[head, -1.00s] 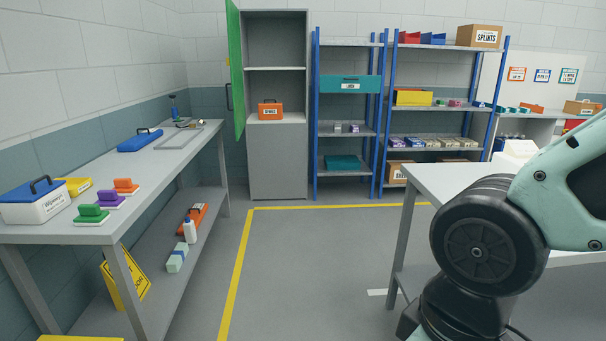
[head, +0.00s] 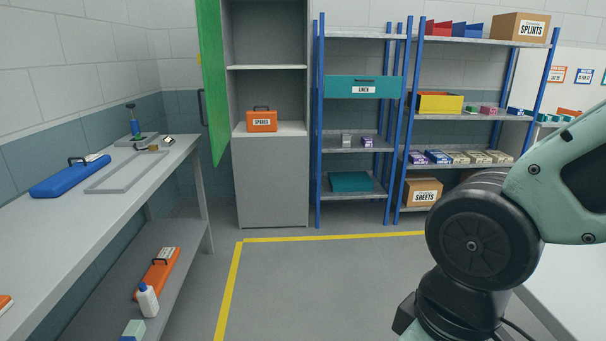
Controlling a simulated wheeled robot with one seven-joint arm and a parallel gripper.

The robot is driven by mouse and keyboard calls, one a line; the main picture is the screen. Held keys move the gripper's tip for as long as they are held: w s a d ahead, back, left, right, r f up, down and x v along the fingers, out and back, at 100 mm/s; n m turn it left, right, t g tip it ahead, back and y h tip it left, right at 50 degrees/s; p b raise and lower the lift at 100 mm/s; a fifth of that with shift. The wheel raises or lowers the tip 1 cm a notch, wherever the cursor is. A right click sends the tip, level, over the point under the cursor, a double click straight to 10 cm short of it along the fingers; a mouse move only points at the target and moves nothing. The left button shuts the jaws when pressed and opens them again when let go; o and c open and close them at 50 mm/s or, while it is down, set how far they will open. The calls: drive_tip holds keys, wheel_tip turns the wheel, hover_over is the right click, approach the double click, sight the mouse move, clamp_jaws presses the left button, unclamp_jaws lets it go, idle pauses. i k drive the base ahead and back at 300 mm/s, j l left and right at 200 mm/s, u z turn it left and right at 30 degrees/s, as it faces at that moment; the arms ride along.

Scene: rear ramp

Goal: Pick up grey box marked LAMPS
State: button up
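I cannot make out a grey box marked LAMPS in the head view. An orange case (head: 262,121) marked SPARES sits on a shelf of the open grey cabinet (head: 270,180). The boxes with labels I can read say LINEN, SPLINTS and SHEETS, and none is grey. My arm shows at the right, but my gripper is outside the picture.
A long workbench (head: 60,215) runs along the left wall, with a blue case (head: 70,177) on top. Blue-post shelves (head: 352,137) stand right of the cabinet. A pale table (head: 575,285) is at the right. Yellow-lined floor (head: 320,285) between is clear.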

sight(346, 139)
drive_tip(key=i, duration=2.05)
drive_tip(key=i+j+z, duration=0.1)
drive_tip(key=i+z, duration=0.15)
drive_tip(key=i, duration=0.35)
drive_tip(key=i+j+z, duration=0.25)
drive_tip(key=i, duration=0.35)
